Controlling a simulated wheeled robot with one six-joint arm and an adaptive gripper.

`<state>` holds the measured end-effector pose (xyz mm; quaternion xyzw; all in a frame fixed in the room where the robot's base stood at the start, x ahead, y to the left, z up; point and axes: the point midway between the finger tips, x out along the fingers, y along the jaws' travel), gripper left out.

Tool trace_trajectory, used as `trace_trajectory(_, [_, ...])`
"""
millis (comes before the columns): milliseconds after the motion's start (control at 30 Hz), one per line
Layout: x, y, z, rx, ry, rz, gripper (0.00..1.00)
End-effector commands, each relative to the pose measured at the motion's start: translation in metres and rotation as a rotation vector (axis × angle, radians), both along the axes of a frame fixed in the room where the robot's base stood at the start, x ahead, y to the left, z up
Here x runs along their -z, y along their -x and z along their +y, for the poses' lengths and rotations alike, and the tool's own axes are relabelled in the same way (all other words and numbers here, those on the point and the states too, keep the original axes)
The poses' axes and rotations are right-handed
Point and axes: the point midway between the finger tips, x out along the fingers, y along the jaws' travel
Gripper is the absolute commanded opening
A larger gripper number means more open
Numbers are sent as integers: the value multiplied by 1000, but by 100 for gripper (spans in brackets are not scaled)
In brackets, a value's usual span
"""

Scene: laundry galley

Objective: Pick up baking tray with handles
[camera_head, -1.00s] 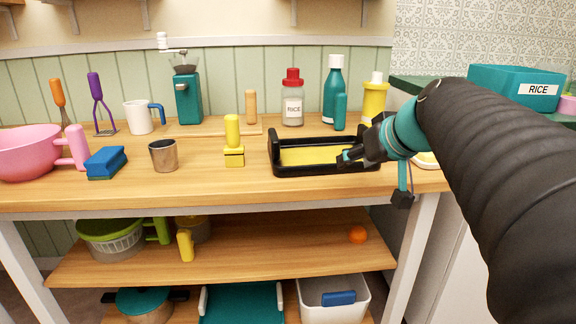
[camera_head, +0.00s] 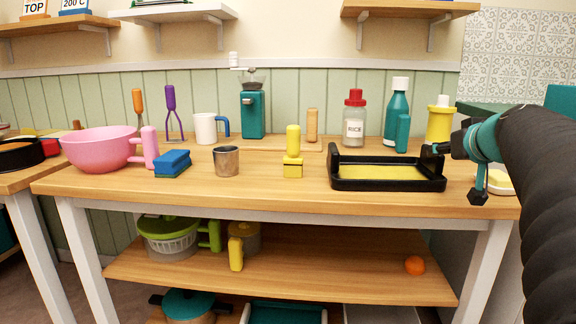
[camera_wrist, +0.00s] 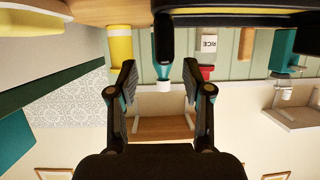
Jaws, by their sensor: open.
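The baking tray (camera_head: 387,185) is black with a yellow inside and a raised handle at each short end. It lies flat on the wooden worktop, right of centre in the head view. My gripper (camera_head: 438,150) is at the tray's right end, close to the right handle; I cannot tell whether they touch. In the wrist view, which is upside down, my gripper (camera_wrist: 160,75) has its two fingers spread with nothing between them. Part of the black tray (camera_wrist: 240,18) shows along the top edge there, beyond the fingertips.
A yellow bottle (camera_head: 439,122), a teal bottle (camera_head: 397,105) and a rice jar (camera_head: 354,125) stand close behind the tray. A yellow-handled block (camera_head: 293,165) stands to its left. A yellow and white item (camera_head: 499,182) lies to its right. Worktop in front is clear.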

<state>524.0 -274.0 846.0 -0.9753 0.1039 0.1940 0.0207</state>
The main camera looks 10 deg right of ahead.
Motion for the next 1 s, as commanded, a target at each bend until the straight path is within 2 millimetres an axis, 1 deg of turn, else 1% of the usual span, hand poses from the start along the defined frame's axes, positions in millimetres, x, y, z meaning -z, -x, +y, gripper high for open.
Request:
trace_trajectory(33, [2, -5, 0, -2, -1, 1, 50])
trace_trajectory(267, [6, -14, -2, -1, -1, 1, 50])
trace_trajectory(333, [7, -20, -2, -1, -1, 1, 50])
trace_trajectory(533, [17, -46, -4, -2, -3, 2, 50])
trace_trajectory(633, [21, -56, -7, -2, -1, 2, 50])
trace_trajectory(700, [22, -59, -8, -1, 0, 1, 50])
trace_trajectory(867, [22, -59, -8, 0, 0, 0, 50])
trace_trajectory(900, [22, -59, -8, 0, 0, 0, 48])
trace_trajectory(967, [22, -59, -8, 0, 0, 0, 32])
trace_trajectory(1000, [22, -59, -8, 0, 0, 0, 22])
